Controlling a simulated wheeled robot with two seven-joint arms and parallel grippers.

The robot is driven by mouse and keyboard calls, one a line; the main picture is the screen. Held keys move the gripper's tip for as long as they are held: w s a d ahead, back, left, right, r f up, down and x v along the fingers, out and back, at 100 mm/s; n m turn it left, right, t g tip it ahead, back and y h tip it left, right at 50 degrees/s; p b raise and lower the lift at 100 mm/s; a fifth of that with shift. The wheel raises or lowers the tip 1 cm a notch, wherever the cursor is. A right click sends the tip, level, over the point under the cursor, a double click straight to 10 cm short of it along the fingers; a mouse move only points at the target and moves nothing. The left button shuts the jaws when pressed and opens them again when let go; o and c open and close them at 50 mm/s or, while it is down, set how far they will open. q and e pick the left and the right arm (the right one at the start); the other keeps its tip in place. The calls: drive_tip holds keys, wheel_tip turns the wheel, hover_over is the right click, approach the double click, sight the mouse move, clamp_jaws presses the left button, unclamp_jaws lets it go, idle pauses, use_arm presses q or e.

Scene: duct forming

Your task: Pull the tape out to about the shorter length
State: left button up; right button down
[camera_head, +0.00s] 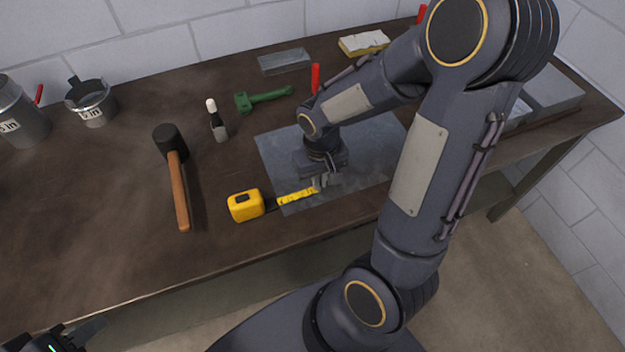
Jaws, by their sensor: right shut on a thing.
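The yellow tape measure (246,205) sits on the brown workbench near its front edge. A short length of yellow tape (297,197) shows to the right of its case, running over the lower left part of a grey metal sheet (284,150). My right gripper (321,184) is over the sheet and shut on the tape's outer end. The fingertips partly hide that end. My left gripper (82,332) shows only in part at the lower left corner, off the bench's front edge and far from the tape measure; its jaws cannot be read.
A mallet (178,185) lies left of the tape measure. A marker-like bottle (215,118), a green tool (262,98), a small metal piece (284,61) and a sponge-like block (363,43) lie farther back. Metal cups (91,103) stand at the left. My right arm covers much of the bench's right side.

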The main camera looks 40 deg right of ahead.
drive_tip(key=c, duration=1.6)
unclamp_jaws()
drive_tip(key=shift+r, duration=0.1)
wheel_tip(320, 180, up, 8)
drive_tip(key=shift+f, duration=0.15)
drive_tip(key=s+a+r+t+y, duration=0.1)
drive_tip(key=s+a+r+t, duration=0.1)
drive_tip(key=s, duration=0.1)
drive_tip(key=s+a+r+t+y, duration=0.1)
drive_tip(key=s+a+r, duration=0.1)
drive_tip(key=s+a, duration=0.1)
drive_tip(key=s+a+r+n+t+y, duration=0.1)
drive_tip(key=s+a+r+t, duration=0.1)
drive_tip(key=s+r, duration=0.1)
drive_tip(key=shift+s+a+r+t+y, duration=0.1)
drive_tip(key=shift+s+t+y, duration=0.1)
drive_tip(key=shift+s, duration=0.15)
drive_tip(key=shift+s+a+t+y, duration=0.1)
drive_tip(key=shift+s+y, duration=0.1)
drive_tip(key=shift+s, duration=0.15)
